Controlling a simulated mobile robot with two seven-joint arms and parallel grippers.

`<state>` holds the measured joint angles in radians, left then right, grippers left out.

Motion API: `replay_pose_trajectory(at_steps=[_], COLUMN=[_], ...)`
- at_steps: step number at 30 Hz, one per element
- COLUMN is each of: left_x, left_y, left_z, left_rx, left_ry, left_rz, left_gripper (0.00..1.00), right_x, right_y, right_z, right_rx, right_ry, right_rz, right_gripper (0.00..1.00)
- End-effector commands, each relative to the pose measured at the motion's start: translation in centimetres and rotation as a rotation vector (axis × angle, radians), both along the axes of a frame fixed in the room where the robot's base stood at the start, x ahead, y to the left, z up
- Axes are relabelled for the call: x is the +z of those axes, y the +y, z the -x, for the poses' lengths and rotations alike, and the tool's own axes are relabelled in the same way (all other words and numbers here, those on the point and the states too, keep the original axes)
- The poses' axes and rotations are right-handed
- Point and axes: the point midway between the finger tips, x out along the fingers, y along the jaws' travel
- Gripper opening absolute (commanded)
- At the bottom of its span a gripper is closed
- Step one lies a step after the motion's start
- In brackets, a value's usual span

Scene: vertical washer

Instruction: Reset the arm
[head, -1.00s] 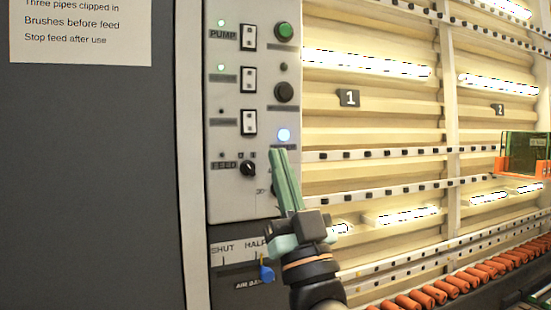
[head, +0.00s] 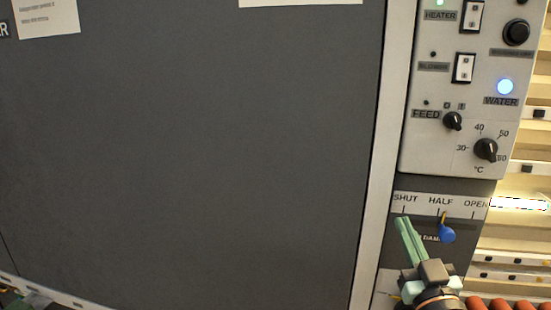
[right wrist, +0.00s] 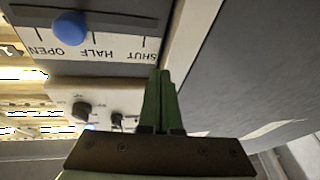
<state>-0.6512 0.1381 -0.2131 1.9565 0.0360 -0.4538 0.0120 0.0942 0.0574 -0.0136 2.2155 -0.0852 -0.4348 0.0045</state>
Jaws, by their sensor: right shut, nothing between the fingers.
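My right gripper (head: 404,226) is shut and empty, its pale green fingers close together in front of the panel's lower part. In the head view its tips are left of the blue-knobbed damper lever (head: 447,233), below the SHUT mark. The lever stands near HALF. The right wrist view shows the shut fingers (right wrist: 162,82) and the blue knob (right wrist: 70,27) apart from them. My left gripper is not in view.
The control panel (head: 415,150) carries switches, a lit blue WATER lamp (head: 505,86), a FEED knob (head: 452,120) and a temperature dial (head: 486,149). Orange rollers (head: 500,303) lie at lower right.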

Motion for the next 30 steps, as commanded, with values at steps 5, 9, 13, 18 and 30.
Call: replay_pose_trajectory(at_steps=[5,9,13,18,30], left_x=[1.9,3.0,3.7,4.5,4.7], left_y=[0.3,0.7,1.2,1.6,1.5], left_z=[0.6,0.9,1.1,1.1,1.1], left_rx=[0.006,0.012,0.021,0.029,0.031], left_ry=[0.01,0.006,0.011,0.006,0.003], left_rz=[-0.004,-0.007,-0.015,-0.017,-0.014], left_gripper=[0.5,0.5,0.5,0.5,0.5], right_x=[-13.6,-23.2,-30.4,-36.1,-38.5], right_y=[2.4,4.0,5.4,6.5,7.1], right_z=[1.9,6.7,12.8,20.0,23.7], right_rx=[0.07,0.115,0.151,0.182,0.196], right_ry=[0.343,0.586,0.79,0.977,1.063], right_rz=[-0.008,-0.022,-0.041,-0.061,-0.073], right_gripper=[0.0,0.0,0.0,0.0,0.0])
